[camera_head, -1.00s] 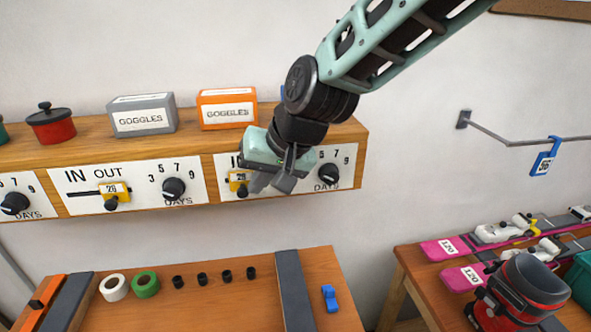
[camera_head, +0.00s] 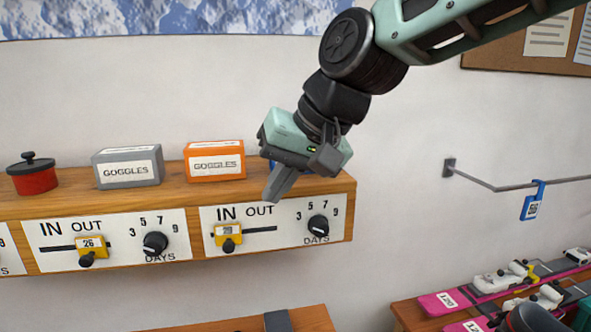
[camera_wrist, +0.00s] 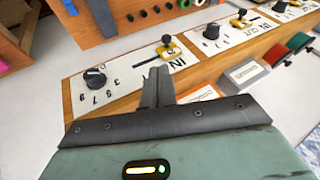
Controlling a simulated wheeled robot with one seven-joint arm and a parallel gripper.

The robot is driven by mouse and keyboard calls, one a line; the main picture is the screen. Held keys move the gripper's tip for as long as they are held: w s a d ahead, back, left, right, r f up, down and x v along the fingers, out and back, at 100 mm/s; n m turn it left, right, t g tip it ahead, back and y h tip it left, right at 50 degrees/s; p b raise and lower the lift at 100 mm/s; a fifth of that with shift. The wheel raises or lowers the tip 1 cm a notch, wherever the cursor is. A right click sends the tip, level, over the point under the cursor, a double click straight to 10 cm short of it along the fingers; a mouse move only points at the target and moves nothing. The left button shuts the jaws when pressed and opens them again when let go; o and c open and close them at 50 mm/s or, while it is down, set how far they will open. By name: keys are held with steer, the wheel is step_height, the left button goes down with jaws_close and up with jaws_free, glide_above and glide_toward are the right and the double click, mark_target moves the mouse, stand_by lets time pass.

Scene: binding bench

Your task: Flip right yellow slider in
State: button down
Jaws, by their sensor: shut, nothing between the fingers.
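The right yellow slider (camera_head: 228,236), with a black knob, sits at the left end of its slot, under the IN label on the right white panel (camera_head: 290,256). The slot runs bare to its right, under OUT. The slider also shows in the wrist view (camera_wrist: 168,50), just beyond and right of my fingers. My gripper (camera_head: 272,196) is shut and empty, up and to the right of the slider, in front of the shelf and apart from the slider. In the wrist view my closed fingers (camera_wrist: 157,76) point toward the panel.
The left yellow slider (camera_head: 92,246) sits under OUT on its own panel. A black dial (camera_head: 318,226) is right of the right slider. An orange goggles box (camera_head: 215,163) and a grey one (camera_head: 128,168) stand on the shelf. Free air lies before the panels.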

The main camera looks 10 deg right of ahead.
steer(key=v, duration=0.5)
steer(key=shift+d+r+b, duration=0.1)
steer(key=shift+d+b, duration=0.05)
steer(key=shift+b, duration=0.25)
steer(key=s+d+f+n+g+h+b, duration=0.1)
steer(key=s+f+n+b, duration=0.1)
steer(key=s+f, duration=0.4)
steer(key=s+d+f+n+g+h+b, duration=0.1)
steer(key=s+f, duration=0.5)
steer(key=f, duration=0.7)
steer(key=s+d+f+n+g+h+b, duration=0.2)
steer(key=s+f, duration=0.4)
steer(key=f, duration=0.3)
steer(key=shift+d+f+n+b, duration=0.3)
steer(key=shift+d+n, duration=0.15)
steer(key=shift+n, duration=0.45)
steer(key=shift+r, duration=0.1)
